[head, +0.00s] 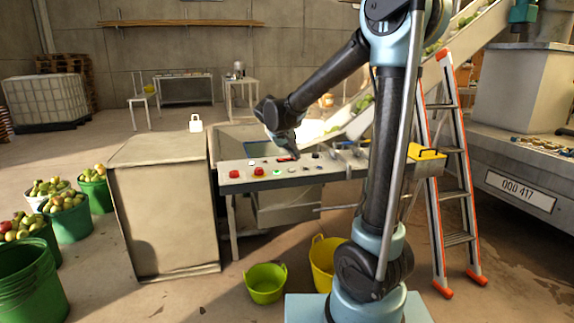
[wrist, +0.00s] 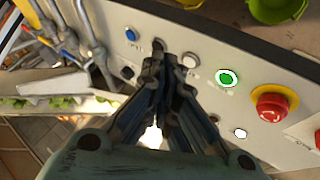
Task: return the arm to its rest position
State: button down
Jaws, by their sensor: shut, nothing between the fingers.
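My gripper (head: 291,152) is at the end of my arm, just over the control panel (head: 236,182) in the head view. In the wrist view my gripper (wrist: 172,62) has its fingertips together, with nothing between them. The fingertips are over the panel, beside a white round button (wrist: 190,60) and a dark one. A lit green button (wrist: 227,78) and a red mushroom button on a yellow base (wrist: 271,104) lie to their right. Whether the fingertips touch the panel cannot be told.
A box-like cabinet (head: 165,210) stands left of the panel. An orange-and-grey ladder (head: 455,190) stands right of my arm. A green tub (head: 265,283) and a yellow bucket (head: 322,262) are on the floor below. Green buckets of apples (head: 68,215) stand at left.

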jog(key=s+d+f+m+g+y, duration=0.1)
jog(key=s+d+f+g+y, duration=0.15)
jog(key=s+d, duration=1.35)
jog(key=s+f, duration=0.3)
jog(key=s, duration=0.3)
jog(key=s+f+g+y, duration=0.1)
jog(key=s+f, duration=0.3)
jog(key=s, duration=0.3)
jog(key=s+f+m+y, duration=0.1)
jog(key=s+f, duration=0.2)
jog(key=s, duration=0.4)
jog(key=shift+d+f+g, duration=0.25)
jog(key=shift+d+g, duration=0.1)
jog(key=shift+d, duration=0.05)
